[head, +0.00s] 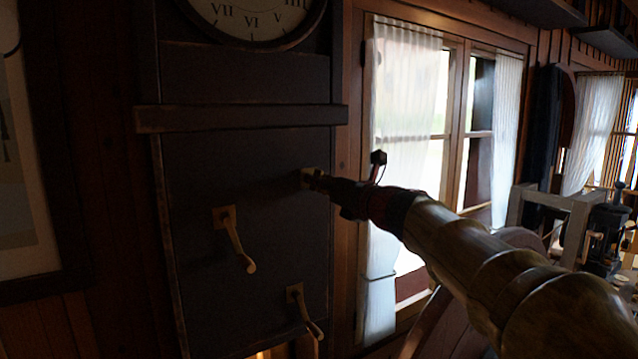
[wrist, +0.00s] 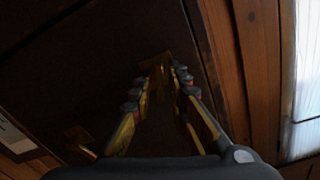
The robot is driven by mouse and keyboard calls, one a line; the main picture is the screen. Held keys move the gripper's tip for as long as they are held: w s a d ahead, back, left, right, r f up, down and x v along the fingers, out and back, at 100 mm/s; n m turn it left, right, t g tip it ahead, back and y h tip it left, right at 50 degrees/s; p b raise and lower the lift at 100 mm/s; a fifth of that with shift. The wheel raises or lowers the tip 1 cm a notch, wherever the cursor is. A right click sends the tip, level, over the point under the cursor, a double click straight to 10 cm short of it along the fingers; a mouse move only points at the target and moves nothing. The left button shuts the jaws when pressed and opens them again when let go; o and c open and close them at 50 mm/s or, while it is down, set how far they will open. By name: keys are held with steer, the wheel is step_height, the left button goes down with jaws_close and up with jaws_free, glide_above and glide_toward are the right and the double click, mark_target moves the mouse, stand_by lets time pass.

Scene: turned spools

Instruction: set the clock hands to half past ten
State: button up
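The clock's dial (head: 250,12) shows at the top of the head view, cut off by the frame. Only its lower numerals show and no hands can be made out. On the dark case (head: 245,150) below it are brass cranks. A left crank (head: 232,240) and a lower crank (head: 304,307) stand free. My gripper (head: 316,180) is at the upper right crank (head: 306,177), which it partly hides. In the wrist view my gripper (wrist: 162,82) has its fingers apart, with the crank's brass plate (wrist: 153,62) just beyond the tips. Whether they touch the crank is too dark to tell.
A curtained window (head: 410,130) is right of the clock. A framed picture (head: 30,240) hangs at the left. A pale wooden frame and dark machinery (head: 600,235) stand at the far right. Another crank (wrist: 80,138) shows at the wrist view's lower left.

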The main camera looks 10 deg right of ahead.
jaws_close()
steer(key=shift+n+b, duration=0.4)
steer(key=n+b, duration=0.4)
steer(key=shift+f+n, duration=0.2)
steer(key=shift+n, duration=0.1)
steer(key=n+b, duration=0.4)
steer(key=n, duration=0.1)
steer(key=shift+n, duration=0.3)
steer(key=n+b, duration=0.6)
steer(key=n, duration=0.1)
steer(key=shift+d, duration=0.1)
steer(key=n+b, duration=0.2)
steer(key=n, duration=0.2)
steer(key=shift+r+b, duration=0.2)
steer(key=shift+b, duration=0.1)
steer(key=shift+n, duration=0.4)
